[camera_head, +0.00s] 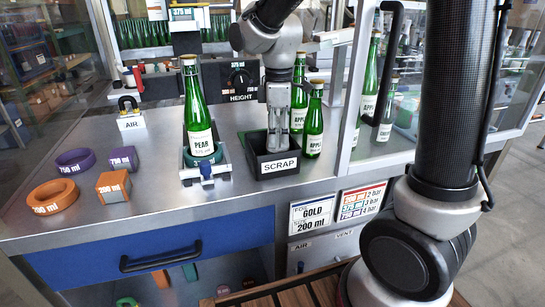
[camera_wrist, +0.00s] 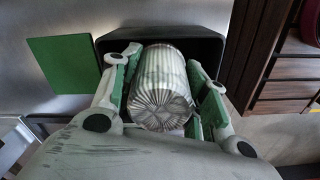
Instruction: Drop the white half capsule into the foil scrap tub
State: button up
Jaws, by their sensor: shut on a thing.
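My gripper (camera_head: 278,146) points down over the black foil scrap tub (camera_head: 278,168), which bears a SCRAP label. In the wrist view, my gripper (camera_wrist: 165,78) is shut on the whitish, silvery pleated half capsule (camera_wrist: 163,92), with a green-padded finger on each side. The dark tub (camera_wrist: 203,48) shows behind the capsule in that view. In the head view the fingers are at the tub's opening; the capsule is hard to make out there. Whether it touches the tub floor cannot be told.
A green PEAR bottle (camera_head: 198,125) stands in a holder just left of the tub. Green APPLE bottles (camera_head: 314,125) stand close on its right, beside a glass panel. An orange ring (camera_head: 53,197), purple ring (camera_head: 75,162) and orange block (camera_head: 113,188) lie at the left.

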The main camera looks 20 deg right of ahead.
jog(key=shift+f, duration=0.2)
jog(key=o, duration=0.7)
jog(key=shift+r, duration=0.1)
notch_tip(320, 180, up, 12)
jog(key=shift+f, duration=0.1)
dwell(0.4)
